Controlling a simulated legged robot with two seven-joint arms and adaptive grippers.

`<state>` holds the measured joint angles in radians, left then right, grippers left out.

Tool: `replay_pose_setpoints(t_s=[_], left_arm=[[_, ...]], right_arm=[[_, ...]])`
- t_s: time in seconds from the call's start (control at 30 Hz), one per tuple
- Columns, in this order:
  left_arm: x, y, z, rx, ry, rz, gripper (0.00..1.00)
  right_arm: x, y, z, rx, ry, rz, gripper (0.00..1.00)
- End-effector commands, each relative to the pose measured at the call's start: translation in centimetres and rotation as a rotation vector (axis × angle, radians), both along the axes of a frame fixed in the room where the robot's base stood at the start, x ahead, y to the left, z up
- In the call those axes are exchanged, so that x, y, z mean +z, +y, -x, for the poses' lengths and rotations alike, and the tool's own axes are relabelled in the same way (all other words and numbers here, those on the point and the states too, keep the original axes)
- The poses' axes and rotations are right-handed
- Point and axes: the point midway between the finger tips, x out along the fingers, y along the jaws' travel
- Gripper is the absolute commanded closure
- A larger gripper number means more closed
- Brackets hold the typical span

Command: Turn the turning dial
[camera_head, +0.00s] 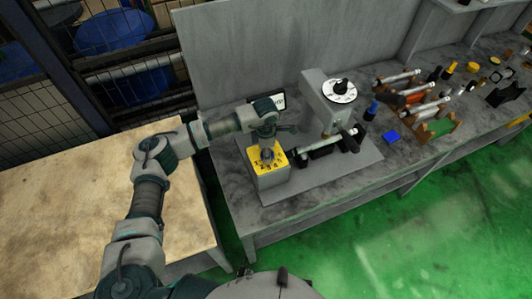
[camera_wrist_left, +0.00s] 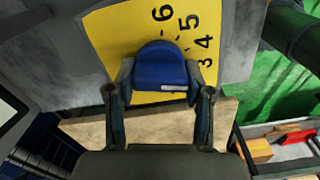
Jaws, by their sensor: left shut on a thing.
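A yellow dial plate (camera_head: 283,162) with black numbers tops a grey box (camera_head: 272,178) at the left end of the grinder. The plate also shows in the left wrist view (camera_wrist_left: 112,38), with 3, 4, 5 and 6 readable. A blue turning dial (camera_wrist_left: 160,68) stands on the plate, with a small white mark on its edge. My left gripper (camera_head: 267,146) is over it from above. In the left wrist view its fingers (camera_wrist_left: 160,82) are shut on the dial, one on each side. The gripper largely hides the dial in the head view. My right gripper is out of view.
The grinder's grey head (camera_head: 324,108) with a white round dial (camera_head: 338,91) stands just right of my left gripper. Tools and parts lie along the bench (camera_head: 405,160) farther right. A pale wooden table (camera_head: 60,205) is at left.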

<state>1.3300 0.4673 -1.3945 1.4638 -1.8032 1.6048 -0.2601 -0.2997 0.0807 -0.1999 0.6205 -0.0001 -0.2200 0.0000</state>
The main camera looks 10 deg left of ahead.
Motion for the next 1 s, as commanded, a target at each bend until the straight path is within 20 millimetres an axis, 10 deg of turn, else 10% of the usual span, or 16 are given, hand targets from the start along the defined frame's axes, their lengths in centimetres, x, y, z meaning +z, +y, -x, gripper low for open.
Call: replay_pose_setpoints(t_s=[0.4,0.43,0.5,1.0], left_arm=[[0.1,0.0,-0.1,-0.006,-0.004,0.002,0.83],[0.1,0.0,-0.1,-0.006,-0.004,0.002,0.43],[0.1,0.0,-0.1,-0.006,-0.004,0.002,0.26],[2.1,0.0,-0.1,-0.007,-0.006,0.001,0.25]], right_arm=[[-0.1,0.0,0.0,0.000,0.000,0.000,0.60],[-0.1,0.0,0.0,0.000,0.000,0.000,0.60],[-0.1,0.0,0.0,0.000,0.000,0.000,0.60],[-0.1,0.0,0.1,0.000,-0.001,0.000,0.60]])
